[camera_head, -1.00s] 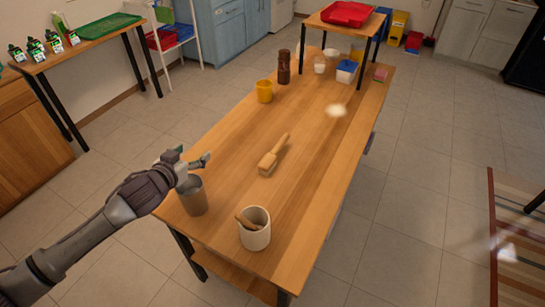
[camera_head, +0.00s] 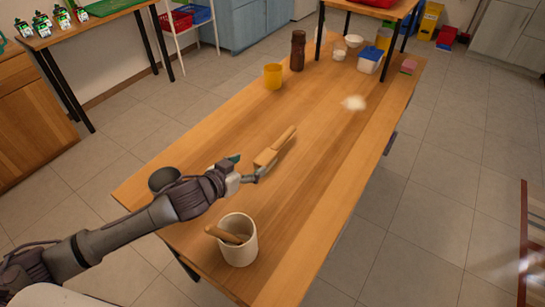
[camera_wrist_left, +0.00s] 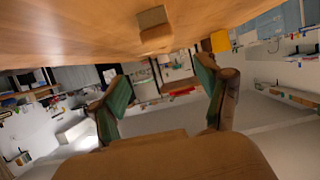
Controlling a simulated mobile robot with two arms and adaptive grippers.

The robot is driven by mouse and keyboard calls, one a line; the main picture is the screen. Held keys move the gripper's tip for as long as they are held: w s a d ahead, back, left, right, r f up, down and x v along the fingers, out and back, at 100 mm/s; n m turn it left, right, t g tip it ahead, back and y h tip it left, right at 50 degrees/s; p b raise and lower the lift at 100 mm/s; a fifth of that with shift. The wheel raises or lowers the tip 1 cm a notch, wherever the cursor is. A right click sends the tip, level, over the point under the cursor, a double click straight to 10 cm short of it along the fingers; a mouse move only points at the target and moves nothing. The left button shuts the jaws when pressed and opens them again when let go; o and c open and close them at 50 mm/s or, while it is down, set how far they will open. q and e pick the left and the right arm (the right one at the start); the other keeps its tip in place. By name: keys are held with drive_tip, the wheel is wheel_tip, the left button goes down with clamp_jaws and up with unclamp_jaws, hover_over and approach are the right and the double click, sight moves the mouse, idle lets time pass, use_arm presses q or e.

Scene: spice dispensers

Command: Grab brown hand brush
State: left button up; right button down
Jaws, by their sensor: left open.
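The brown hand brush (camera_head: 275,147) lies on the wooden table, its handle pointing away to the upper right. My left gripper (camera_head: 254,167) is just beside the near end of the brush in the head view. In the left wrist view the open left gripper (camera_wrist_left: 160,98) shows two separate green-padded fingers with nothing between them. The brush (camera_wrist_left: 154,28) appears above and beyond the fingers there, on the table surface. My right gripper is not seen.
A white crock (camera_head: 240,247) holding a wooden pestle-like handle stands at the near end of the table (camera_head: 310,190). A grey metal cup (camera_head: 163,179) is partly behind my arm. A yellow mug (camera_head: 273,77) and a brown bottle (camera_head: 298,50) stand farther back.

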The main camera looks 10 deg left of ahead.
use_arm(q)
approach(270, 151)
drive_tip(key=x, duration=0.3)
drive_tip(key=shift+w+d+f, duration=0.15)
drive_tip(key=shift+w+d, duration=0.1)
drive_tip(key=shift+d, duration=0.05)
drive_tip(key=shift+x, duration=0.85)
drive_tip(key=x, duration=0.4)
drive_tip(key=shift+w+a+f, duration=0.1)
drive_tip(key=shift+w+f, duration=0.1)
drive_tip(key=shift+f, duration=0.05)
drive_tip(key=c, duration=1.2)
drive_tip(key=shift+c, duration=0.4)
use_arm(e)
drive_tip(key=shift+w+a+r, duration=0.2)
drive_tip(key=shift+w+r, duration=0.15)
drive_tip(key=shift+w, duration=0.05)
use_arm(q)
drive_tip(key=shift+r, duration=0.2)
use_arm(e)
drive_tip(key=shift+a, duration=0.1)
